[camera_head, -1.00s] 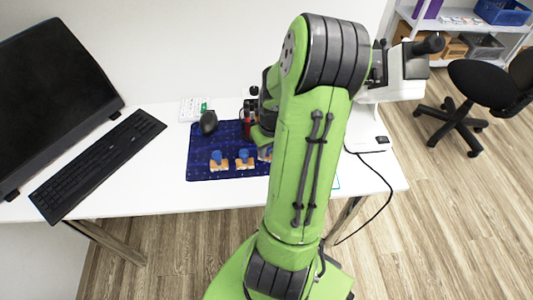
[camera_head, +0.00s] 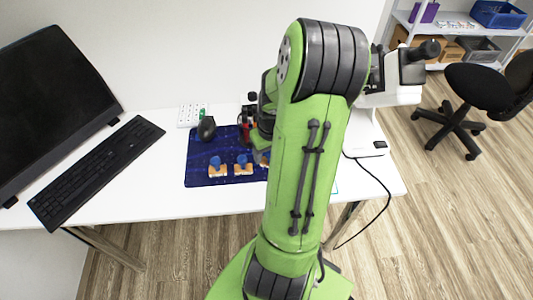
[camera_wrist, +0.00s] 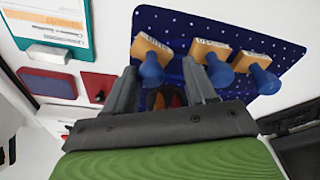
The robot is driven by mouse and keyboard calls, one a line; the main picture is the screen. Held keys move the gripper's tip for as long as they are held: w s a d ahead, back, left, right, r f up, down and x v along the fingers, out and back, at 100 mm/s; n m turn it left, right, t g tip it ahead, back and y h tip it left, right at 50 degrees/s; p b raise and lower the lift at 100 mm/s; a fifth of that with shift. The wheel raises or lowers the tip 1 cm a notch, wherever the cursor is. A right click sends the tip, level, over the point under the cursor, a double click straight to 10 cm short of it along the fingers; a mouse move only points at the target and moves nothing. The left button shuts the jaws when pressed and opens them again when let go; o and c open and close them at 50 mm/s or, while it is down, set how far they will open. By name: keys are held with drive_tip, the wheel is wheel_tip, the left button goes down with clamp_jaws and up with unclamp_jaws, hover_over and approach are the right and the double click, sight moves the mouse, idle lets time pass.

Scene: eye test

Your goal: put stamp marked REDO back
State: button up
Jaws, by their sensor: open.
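Three stamps with blue handles and wooden blocks stand on a dark blue dotted mat (camera_wrist: 275,45). In the wrist view they are a left stamp (camera_wrist: 152,70), a middle stamp (camera_wrist: 216,72) and a right stamp (camera_wrist: 264,80). I cannot read which one is marked REDO. In the head view two stamps (camera_head: 218,170) (camera_head: 243,167) show clearly, and the third is partly behind my arm. My gripper (camera_wrist: 166,82) is open, its fingers pointing towards the mat near the left and middle stamps. A small dark and red-orange shape shows between the fingers; I cannot tell what it is.
A blue pad in a red case (camera_wrist: 48,84) and a red lid (camera_wrist: 98,86) lie left in the wrist view, below a clipboard (camera_wrist: 48,28). A mouse (camera_head: 207,128), keyboard (camera_head: 98,172) and monitor (camera_head: 50,105) stand left.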

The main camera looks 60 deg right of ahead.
wheel_tip(320, 180, up, 10)
drive_tip(key=s+p, duration=0.1)
drive_tip(key=p, duration=0.2)
drive_tip(key=w+a+r+n, duration=0.1)
drive_tip(key=w+a+r, duration=0.25)
drive_tip(key=a, duration=0.35)
drive_tip(key=s+a+r+n+t, duration=0.2)
drive_tip(key=s+a+r, duration=0.1)
drive_tip(key=a, duration=0.6)
drive_tip(key=s+a+r+n+t, duration=0.2)
drive_tip(key=s+a+r, duration=0.2)
drive_tip(key=a, duration=0.6)
drive_tip(key=shift+s+a+r+y, duration=0.15)
drive_tip(key=shift+a+r+y, duration=0.2)
drive_tip(key=shift+r, duration=0.45)
